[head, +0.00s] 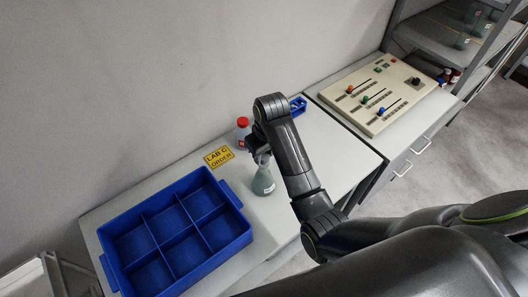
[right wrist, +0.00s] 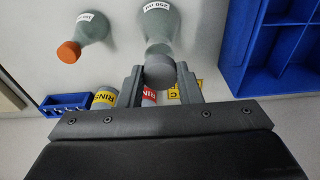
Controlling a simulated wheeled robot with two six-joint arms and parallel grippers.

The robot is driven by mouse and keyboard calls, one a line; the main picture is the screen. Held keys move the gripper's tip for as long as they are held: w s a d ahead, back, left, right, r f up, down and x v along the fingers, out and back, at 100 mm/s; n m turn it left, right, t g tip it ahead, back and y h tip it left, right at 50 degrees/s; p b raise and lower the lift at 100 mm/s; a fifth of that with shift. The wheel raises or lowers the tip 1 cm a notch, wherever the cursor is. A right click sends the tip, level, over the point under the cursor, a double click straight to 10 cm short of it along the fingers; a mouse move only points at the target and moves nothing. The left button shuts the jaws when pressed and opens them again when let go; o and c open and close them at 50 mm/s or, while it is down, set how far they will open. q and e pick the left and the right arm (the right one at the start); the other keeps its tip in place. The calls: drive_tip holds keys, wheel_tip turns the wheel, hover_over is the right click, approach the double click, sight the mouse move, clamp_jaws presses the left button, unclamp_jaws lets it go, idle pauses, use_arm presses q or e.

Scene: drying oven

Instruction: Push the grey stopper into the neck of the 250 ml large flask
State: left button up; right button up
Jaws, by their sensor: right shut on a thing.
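My right gripper (head: 261,156) is shut on the grey stopper (right wrist: 160,72), which shows between its two fingers in the right wrist view. The large flask (head: 263,183) is greenish and stands upright on the bench, just under the gripper. In the right wrist view the flask (right wrist: 160,28) carries a "250 ml" label, and its neck runs up to behind the stopper. The stopper hides the flask's mouth, so I cannot tell how far it is in the neck. My left gripper is not in view.
A second flask with an orange stopper (right wrist: 90,30) stands apart. A red-capped bottle (head: 242,130) stands behind my gripper, near a yellow "LAB C" sign (head: 218,157). A blue divided crate (head: 240,238) is at left, a blue rack (head: 298,105) behind my arm, a control panel (head: 360,112) at right.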

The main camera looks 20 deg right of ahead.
drive_tip(key=shift+p, duration=0.4)
drive_tip(key=shift+f, duration=0.15)
idle(1.0)
drive_tip(key=shift+f, duration=0.8)
idle(0.8)
drive_tip(key=o, duration=1)
drive_tip(key=shift+o, duration=0.6)
drive_tip(key=o, duration=0.4)
